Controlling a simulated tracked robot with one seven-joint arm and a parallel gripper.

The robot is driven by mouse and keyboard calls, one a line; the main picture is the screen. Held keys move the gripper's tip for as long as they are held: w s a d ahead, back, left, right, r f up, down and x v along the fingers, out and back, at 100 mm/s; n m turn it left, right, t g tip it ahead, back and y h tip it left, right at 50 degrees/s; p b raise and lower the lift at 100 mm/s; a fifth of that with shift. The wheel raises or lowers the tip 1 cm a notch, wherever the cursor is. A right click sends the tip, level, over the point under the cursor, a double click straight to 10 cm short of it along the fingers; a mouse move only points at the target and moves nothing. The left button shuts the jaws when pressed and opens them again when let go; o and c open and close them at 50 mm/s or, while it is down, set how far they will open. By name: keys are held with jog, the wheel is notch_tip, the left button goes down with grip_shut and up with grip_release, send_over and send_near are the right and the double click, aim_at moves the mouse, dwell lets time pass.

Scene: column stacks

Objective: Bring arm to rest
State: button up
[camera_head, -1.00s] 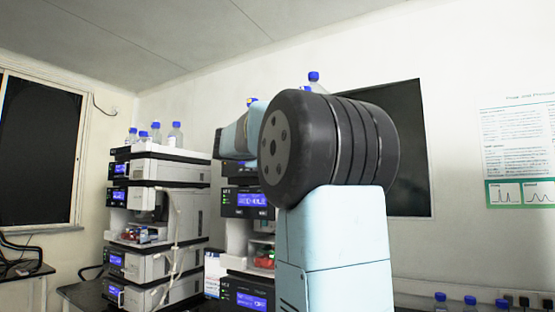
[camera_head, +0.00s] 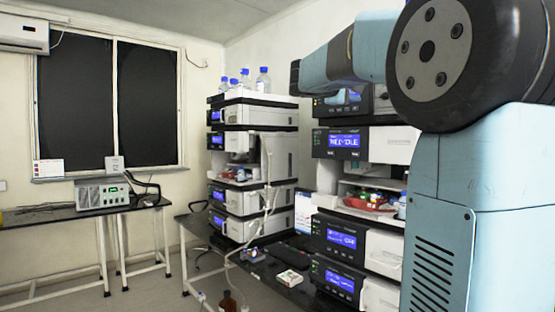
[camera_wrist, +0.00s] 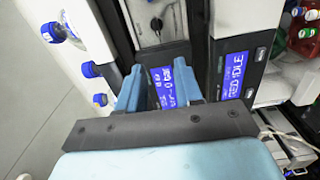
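My arm (camera_head: 470,190) fills the right side of the head view, with its large dark joint and pale blue links. A pale blue link reaches left in front of the top of the nearer instrument stack (camera_head: 345,142). My gripper's fingers cannot be made out in the head view. In the wrist view my gripper (camera_wrist: 158,82) shows two pale blue fingers standing apart, with nothing between them. Behind the gap is a dark instrument front with a lit blue display (camera_wrist: 172,86). I cannot tell how far the fingertips are from it.
A second stack (camera_head: 262,145) stands behind, with blue-capped bottles (camera_head: 263,80) on top. A red tray (camera_head: 368,202) with vials sits in the nearer stack. A grey device (camera_head: 102,195) stands on the left table. A brown bottle (camera_head: 227,300) is low in front.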

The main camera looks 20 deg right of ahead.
jog(key=shift+f, duration=0.1)
jog(key=s+a+f+m+y, duration=0.1)
jog(key=s+a+f+y, duration=0.4)
jog(key=f, duration=0.8)
jog(key=s+a+f+m+g+y, duration=0.1)
jog(key=s+a+f+y, duration=0.5)
jog(key=s+a+f, duration=0.5)
jog(key=s+a+f+m+y, duration=0.2)
jog(key=s+a+f+y, duration=0.3)
jog(key=f, duration=1.1)
jog(key=s+a, duration=0.3)
jog(key=s, duration=0.3)
jog(key=shift+s+a+y, duration=0.15)
jog(key=shift+s+y, duration=0.05)
jog(key=shift+y, duration=0.1)
